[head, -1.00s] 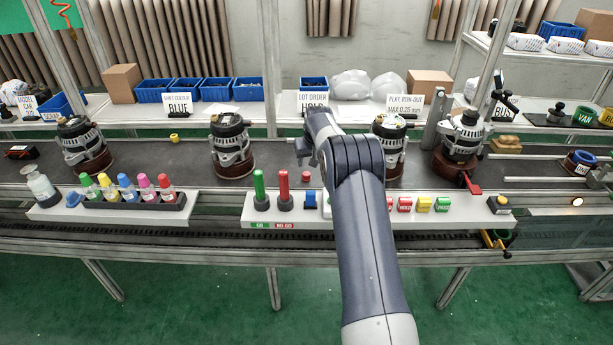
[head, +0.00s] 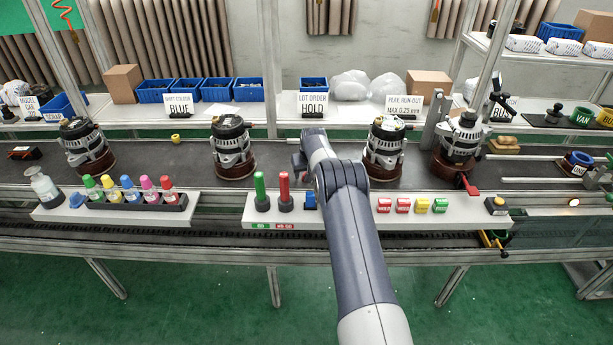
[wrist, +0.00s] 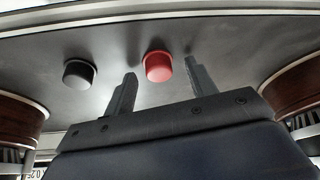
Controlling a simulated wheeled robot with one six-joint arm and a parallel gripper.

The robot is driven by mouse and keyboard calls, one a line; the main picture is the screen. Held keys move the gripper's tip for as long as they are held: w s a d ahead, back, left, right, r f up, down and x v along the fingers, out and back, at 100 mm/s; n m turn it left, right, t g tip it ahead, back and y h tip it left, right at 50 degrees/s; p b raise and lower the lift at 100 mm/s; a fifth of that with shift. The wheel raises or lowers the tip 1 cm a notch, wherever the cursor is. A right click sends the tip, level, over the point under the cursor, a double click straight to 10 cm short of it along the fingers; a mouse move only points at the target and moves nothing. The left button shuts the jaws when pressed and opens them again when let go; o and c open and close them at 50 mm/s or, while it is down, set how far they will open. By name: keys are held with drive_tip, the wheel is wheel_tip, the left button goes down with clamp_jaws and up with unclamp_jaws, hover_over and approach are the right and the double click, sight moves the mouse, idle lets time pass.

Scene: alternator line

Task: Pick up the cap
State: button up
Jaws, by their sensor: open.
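A red cap (wrist: 158,66), short and round, stands on the dark belt (wrist: 225,55) in the wrist view. A black cap (wrist: 78,73) of similar shape stands to its left, outside the fingers. My gripper (wrist: 160,72) is open and empty. Its two fingers appear on either side of the red cap in the picture, with the cap seen just beyond them; contact is not visible.
Alternators on brown bases stand along the belt, one (head: 232,147) left of my arm and one (head: 384,148) right. A white front ledge (head: 345,222) holds a green peg (head: 260,192), a red peg (head: 284,192) and coloured blocks. Dropper bottles (head: 128,189) stand further left.

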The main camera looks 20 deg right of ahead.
drive_tip(key=c, duration=1)
drive_tip(key=shift+r, duration=0.15)
drive_tip(key=shift+c, duration=0.2)
wheel_tip(320, 180, up, 10)
drive_tip(key=b, duration=0.2)
drive_tip(key=o, duration=0.3)
drive_tip(key=shift+c, duration=1.1)
